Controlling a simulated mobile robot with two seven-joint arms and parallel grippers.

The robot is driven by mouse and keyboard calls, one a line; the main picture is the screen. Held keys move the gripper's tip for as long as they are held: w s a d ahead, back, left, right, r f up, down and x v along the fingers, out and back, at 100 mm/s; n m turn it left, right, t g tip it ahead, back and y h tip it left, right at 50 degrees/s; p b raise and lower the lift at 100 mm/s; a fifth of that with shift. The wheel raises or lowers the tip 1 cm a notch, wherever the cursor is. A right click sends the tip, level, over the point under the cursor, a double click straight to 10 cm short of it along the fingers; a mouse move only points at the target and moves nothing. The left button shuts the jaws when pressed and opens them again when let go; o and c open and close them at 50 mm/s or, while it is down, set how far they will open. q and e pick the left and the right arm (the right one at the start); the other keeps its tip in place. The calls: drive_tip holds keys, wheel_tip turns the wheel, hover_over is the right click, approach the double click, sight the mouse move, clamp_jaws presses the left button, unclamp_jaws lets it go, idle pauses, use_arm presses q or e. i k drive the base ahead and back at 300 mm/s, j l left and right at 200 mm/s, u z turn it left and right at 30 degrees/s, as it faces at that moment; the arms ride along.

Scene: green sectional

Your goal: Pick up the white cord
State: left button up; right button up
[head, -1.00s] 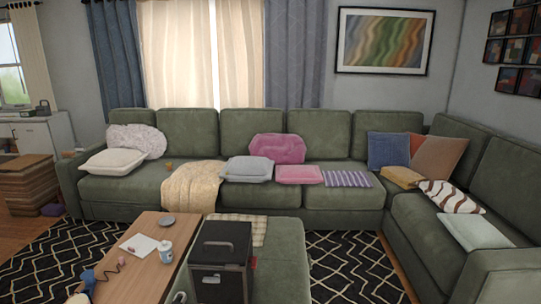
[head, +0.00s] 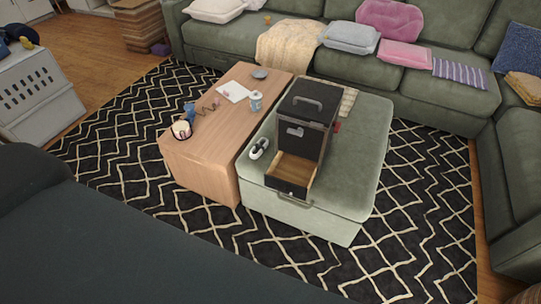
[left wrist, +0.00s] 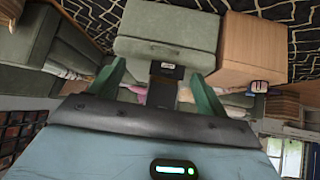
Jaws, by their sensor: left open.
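A small white looped item (head: 258,148), which looks like the white cord, lies on the green ottoman (head: 350,190). It is left of the black box, near the ottoman's edge by the coffee table; it is too small to make out its strands. I cannot pick out the cord in the left wrist view. My left gripper (left wrist: 157,72) shows there with its two green fingers spread and nothing between them. The ottoman (left wrist: 168,22) appears beyond the fingers, upside down. Neither gripper shows in the head view.
A black box (head: 308,103) with an open wooden drawer (head: 295,169) stands on the ottoman. The wooden coffee table (head: 215,140) beside it holds a mug (head: 255,101), paper and a white cup (head: 181,129). A large dark surface (head: 150,260) fills the lower left.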

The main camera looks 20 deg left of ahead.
sight(260, 148)
drive_tip(key=i+j+z, duration=0.1)
drive_tip(key=j+z, duration=0.15)
drive_tip(key=z, duration=0.15)
drive_tip(key=j+z, duration=0.25)
drive_tip(key=z, duration=0.15)
drive_tip(key=j+z, duration=0.3)
drive_tip(key=j, duration=1.65)
drive_tip(key=k+j+z, duration=0.1)
drive_tip(key=j, duration=0.9)
